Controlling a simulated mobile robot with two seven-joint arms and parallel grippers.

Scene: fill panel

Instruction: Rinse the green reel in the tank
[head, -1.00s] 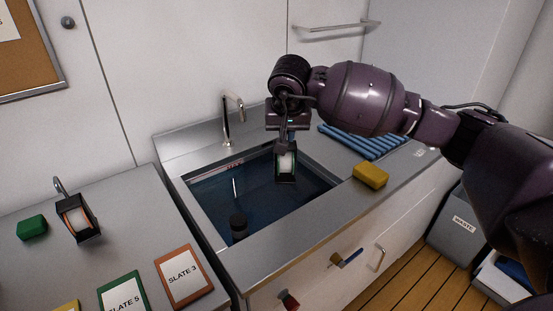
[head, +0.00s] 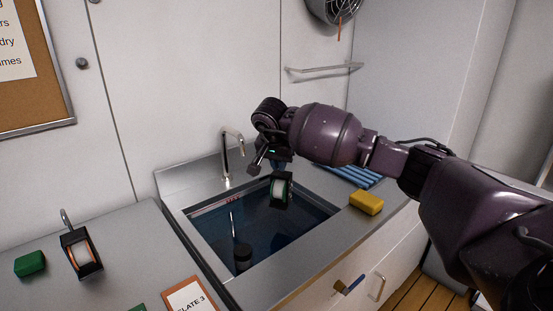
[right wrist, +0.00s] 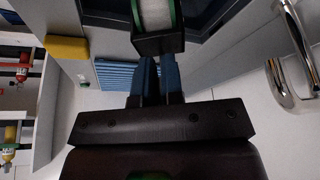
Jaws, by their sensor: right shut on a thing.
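The green reel (head: 281,190), a dark frame with green sides and a pale wound spool, hangs above the water of the tank (head: 193,212). My right gripper (head: 278,172) is shut on its dark handle end; the right wrist view also shows the green reel (right wrist: 156,15) at the tips of the two blue fingers (right wrist: 157,72). The reel is tilted and appears clear of the tank walls. My left gripper is not in view.
A tap (head: 228,155) stands behind the tank. A yellow sponge (head: 366,203) and a blue ribbed mat (head: 350,176) lie to its right. On the left counter are an orange reel (head: 81,253), a green block (head: 30,264) and slate 3 (head: 192,298).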

